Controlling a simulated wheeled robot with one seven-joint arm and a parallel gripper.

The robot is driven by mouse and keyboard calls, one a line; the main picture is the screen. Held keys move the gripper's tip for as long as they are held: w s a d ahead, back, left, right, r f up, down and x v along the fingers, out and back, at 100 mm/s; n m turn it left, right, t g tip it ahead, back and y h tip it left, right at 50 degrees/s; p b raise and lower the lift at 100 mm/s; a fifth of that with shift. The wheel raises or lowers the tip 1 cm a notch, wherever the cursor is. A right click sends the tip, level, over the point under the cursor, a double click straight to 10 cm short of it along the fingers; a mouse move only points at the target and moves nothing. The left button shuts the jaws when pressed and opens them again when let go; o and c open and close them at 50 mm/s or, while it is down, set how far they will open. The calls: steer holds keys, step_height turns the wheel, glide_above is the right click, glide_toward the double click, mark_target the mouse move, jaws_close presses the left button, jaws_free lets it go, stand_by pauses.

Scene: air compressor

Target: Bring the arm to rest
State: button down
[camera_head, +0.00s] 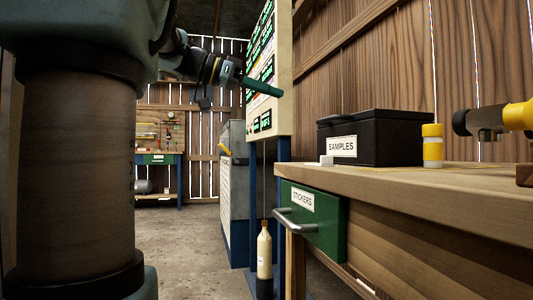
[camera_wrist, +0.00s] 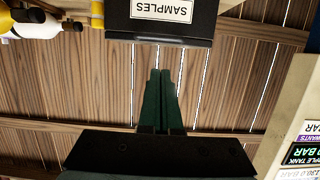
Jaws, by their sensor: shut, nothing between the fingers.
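My gripper (camera_head: 262,87) is at the end of my arm in the head view, raised in front of the upright display panel (camera_head: 262,65). Its green fingers point to the right, above the height of the workbench. In the wrist view my gripper (camera_wrist: 160,75) shows its two green fingers side by side, shut with nothing held. Behind them is the plank wall (camera_wrist: 220,85). The large arm link on the left of the head view is mine and hides that side of the room.
A black SAMPLES box (camera_head: 375,138) and a yellow-white bottle (camera_head: 433,146) stand on the wooden workbench (camera_head: 450,185). The green STICKERS drawer (camera_head: 318,222) juts toward the aisle. A bottle (camera_head: 264,250) stands below the panel. The concrete floor (camera_head: 190,240) is clear in the middle.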

steer(key=a+f+n+y+p, duration=0.2)
steer(key=f+n+y, duration=0.25)
steer(key=f, duration=0.75)
steer(key=a+f+n+y+p, duration=0.2)
steer(key=f+n+y+p, duration=0.3)
steer(key=f, duration=0.8)
steer(key=s+a+f+n+y+p, duration=0.1)
steer(key=s+a+f+n+y, duration=0.15)
steer(key=s+f, duration=0.2)
steer(key=s+a+f+n+g+y, duration=0.1)
steer(key=s+a+f, duration=0.2)
steer(key=f, duration=0.3)
steer(key=s+a+f+n+y+p, duration=0.1)
steer(key=s+a+f+n+y, duration=0.1)
steer(key=s+f, duration=0.3)
step_height(320, 180, up, 37)
steer(key=w+p, duration=0.1)
steer(key=p, duration=3.6)
steer(key=shift+w+a, duration=0.2)
steer(key=shift+w, duration=0.05)
